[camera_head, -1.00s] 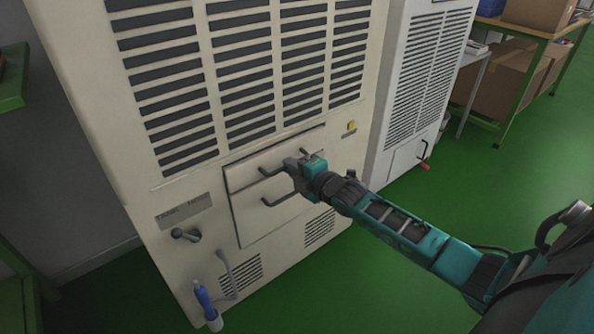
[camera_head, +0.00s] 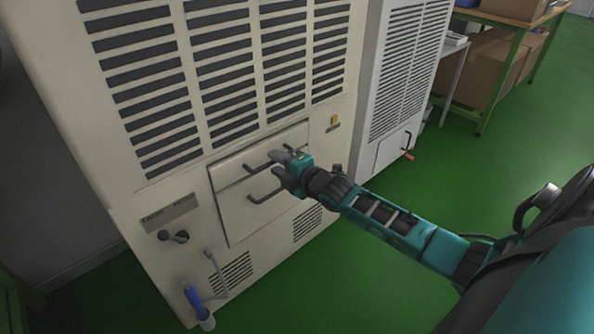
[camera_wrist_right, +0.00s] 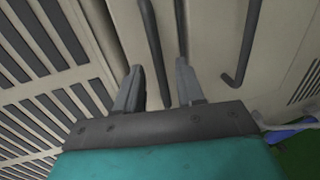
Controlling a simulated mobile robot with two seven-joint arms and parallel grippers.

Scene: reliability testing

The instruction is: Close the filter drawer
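The filter drawer seems to be the cream panel (camera_head: 235,212) low on the cream cabinet. It has an upper handle (camera_head: 258,169) and a lower handle (camera_head: 264,197), both dark bars. It looks nearly flush; I cannot tell whether a small gap stays. My right gripper (camera_head: 281,168) is at the upper handle, in front of the panel. In the right wrist view its two fingers (camera_wrist_right: 160,88) are apart with nothing clamped between them. Contact is unclear. My left gripper is out of view.
The cream cabinet (camera_head: 120,135) has vents above the panel, a knob (camera_head: 174,237) and a blue-and-white bottle-like item (camera_head: 196,303) below left. A white cabinet (camera_head: 405,85) stands to the right. Green floor (camera_head: 420,200) at right is clear up to a workbench (camera_head: 520,32) with boxes.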

